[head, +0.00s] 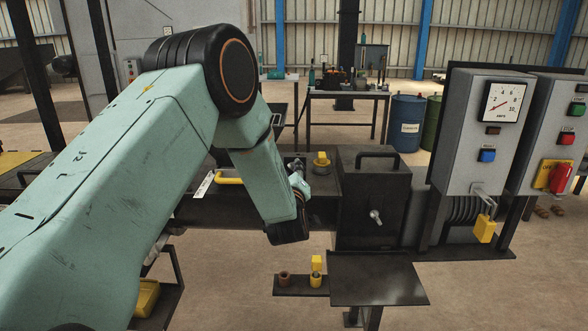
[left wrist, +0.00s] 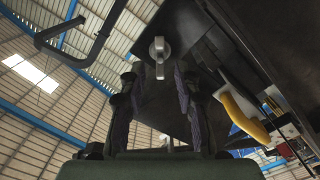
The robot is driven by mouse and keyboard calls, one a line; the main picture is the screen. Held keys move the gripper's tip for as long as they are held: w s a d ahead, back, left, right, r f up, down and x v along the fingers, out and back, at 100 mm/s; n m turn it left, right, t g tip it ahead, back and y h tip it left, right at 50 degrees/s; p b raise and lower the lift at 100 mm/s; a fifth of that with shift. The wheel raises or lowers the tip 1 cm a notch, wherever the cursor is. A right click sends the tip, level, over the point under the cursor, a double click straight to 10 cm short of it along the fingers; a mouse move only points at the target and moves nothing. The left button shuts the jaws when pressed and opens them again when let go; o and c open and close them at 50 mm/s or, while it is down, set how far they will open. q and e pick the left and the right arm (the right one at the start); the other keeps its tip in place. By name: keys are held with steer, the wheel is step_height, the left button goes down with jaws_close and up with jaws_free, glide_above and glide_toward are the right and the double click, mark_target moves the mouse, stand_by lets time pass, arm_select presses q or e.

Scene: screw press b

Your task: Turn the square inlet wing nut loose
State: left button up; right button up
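A silver wing nut (head: 376,217) is on the front of the black box (head: 355,190) in the head view, right of my left arm. In the left wrist view a silver wing nut (left wrist: 159,50) stands out from a dark face, just beyond and between the fingertips; I cannot tell whether they touch it. My left gripper (left wrist: 155,82) is open, with a finger on each side and a gap between them. In the head view my arm's end hides most of this gripper. My right gripper is in neither view.
A black bar handle (head: 376,156) is on the box top; a yellow handle (head: 229,177) is left of my arm and a yellow knob (head: 321,159) beyond it. Grey control cabinets (head: 485,130) stand right. A dark shelf (head: 377,280) juts out below the box.

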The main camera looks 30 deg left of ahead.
arm_select(q)
steer(key=shift+w+a, duration=0.6)
steer(key=shift+a, duration=0.1)
steer(key=shift+w, duration=0.1)
steer(key=shift+w+d, duration=0.15)
steer(key=shift+w, duration=0.1)
steer(key=shift+c, duration=1)
steer(key=shift+s, duration=0.1)
jaws_close()
